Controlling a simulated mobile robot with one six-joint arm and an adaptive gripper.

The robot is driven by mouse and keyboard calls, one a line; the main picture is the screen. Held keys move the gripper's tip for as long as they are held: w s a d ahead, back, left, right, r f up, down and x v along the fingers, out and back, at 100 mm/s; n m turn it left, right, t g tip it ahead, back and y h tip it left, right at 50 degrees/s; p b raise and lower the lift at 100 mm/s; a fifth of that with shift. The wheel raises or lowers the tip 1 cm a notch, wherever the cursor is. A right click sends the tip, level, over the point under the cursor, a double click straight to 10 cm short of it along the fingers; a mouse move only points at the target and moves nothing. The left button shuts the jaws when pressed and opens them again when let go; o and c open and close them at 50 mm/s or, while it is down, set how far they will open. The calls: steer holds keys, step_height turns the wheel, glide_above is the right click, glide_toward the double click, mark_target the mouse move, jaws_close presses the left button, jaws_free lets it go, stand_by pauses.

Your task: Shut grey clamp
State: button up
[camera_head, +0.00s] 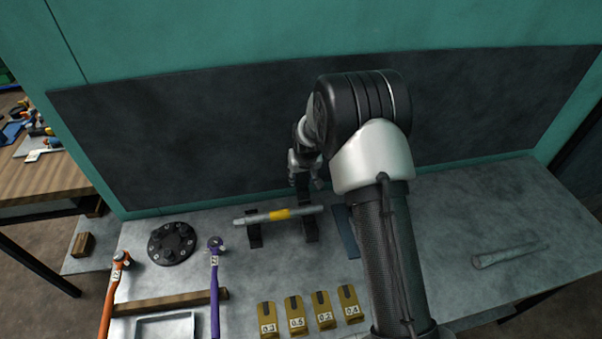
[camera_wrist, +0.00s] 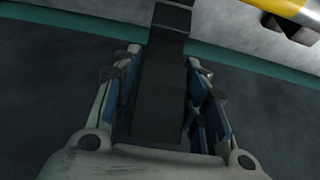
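The clamp is a dark grey stand in the head view, with a right support (camera_head: 310,230) and a left support (camera_head: 254,236) under a grey rod with a yellow band (camera_head: 280,214). A dark upright arm rises from the right support, and in the wrist view this arm (camera_wrist: 165,85) runs between my fingers. My gripper (camera_head: 304,172) is at the top of that arm, above the rod's right end. In the wrist view my gripper (camera_wrist: 165,60) has one blue-padded finger close on each side of the arm. Whether the fingers press on it cannot be told.
A black round flange (camera_head: 172,243), a purple-handled tool (camera_head: 215,280) and an orange-handled tool (camera_head: 115,285) lie at left. Several brass blocks (camera_head: 296,314) stand in front. A flat dark-blue bar (camera_head: 345,232) is right of the clamp. The right side is mostly free, with one grey tool (camera_head: 508,255).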

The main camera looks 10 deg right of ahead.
steer(key=shift+s+f+b, duration=0.2)
steer(key=shift+s, duration=0.95)
steer(key=shift+s+f+b, duration=0.15)
steer(key=shift+s+b, duration=0.05)
steer(key=shift+s, duration=0.9)
steer(key=shift+s+f+b, duration=0.2)
steer(key=shift+s, duration=0.95)
steer(key=o, duration=0.6)
steer(key=shift+c, duration=0.2)
